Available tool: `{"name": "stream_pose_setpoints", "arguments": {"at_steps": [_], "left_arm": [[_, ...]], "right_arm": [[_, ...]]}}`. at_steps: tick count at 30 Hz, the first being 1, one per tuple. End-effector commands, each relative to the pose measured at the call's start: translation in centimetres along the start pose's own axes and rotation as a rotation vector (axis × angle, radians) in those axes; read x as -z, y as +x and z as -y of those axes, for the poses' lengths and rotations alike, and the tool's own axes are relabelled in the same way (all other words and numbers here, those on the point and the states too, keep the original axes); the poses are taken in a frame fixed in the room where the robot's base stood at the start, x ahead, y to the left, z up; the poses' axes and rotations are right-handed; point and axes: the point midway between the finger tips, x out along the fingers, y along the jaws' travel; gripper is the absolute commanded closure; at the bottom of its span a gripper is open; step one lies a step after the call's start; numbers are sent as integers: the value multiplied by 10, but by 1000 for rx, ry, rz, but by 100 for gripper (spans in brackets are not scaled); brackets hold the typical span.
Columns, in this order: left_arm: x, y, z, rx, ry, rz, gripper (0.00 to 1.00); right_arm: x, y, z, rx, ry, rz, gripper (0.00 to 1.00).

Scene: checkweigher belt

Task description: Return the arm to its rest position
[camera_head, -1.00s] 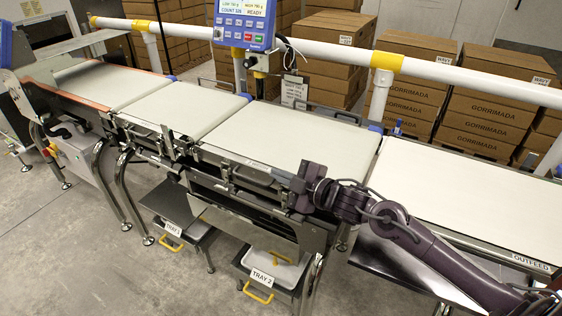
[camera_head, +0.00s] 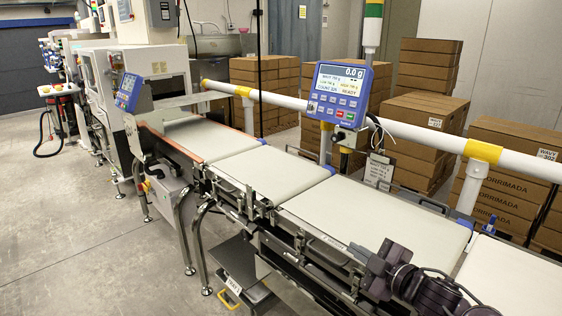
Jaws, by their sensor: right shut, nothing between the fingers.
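My right arm, dark purple-grey, comes in at the bottom right of the head view. Its gripper (camera_head: 362,254) is at the near edge of the weighing belt (camera_head: 375,215), pointing left. The gripper is shut and empty. Whether it touches the belt frame I cannot tell. My left arm and gripper are not in view.
Pale belts run from the infeed machine (camera_head: 150,95) to the outfeed (camera_head: 515,275) at lower right. A blue display (camera_head: 338,92) reading 0.0 g stands behind them, with a white rail (camera_head: 420,133) and stacked cartons (camera_head: 425,120). Floor at left is clear.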

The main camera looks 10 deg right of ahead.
Motion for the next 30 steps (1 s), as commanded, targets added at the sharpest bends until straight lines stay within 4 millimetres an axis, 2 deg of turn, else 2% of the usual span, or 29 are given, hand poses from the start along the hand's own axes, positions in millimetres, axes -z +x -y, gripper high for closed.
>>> {"name": "stream_pose_setpoints", "arguments": {"at_steps": [5,9,12,18,26,30], "left_arm": [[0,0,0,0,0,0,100],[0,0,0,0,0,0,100],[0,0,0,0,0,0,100],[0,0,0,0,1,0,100],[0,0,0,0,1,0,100],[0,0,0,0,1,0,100]], "right_arm": [[-17,-18,67,6,234,251,100],[-31,-56,122,41,455,518,100],[-35,-82,151,77,572,666,100],[-33,-129,194,156,752,888,100],[-17,-186,234,270,946,1120,100],[-42,-170,259,279,937,1134,100]]}}
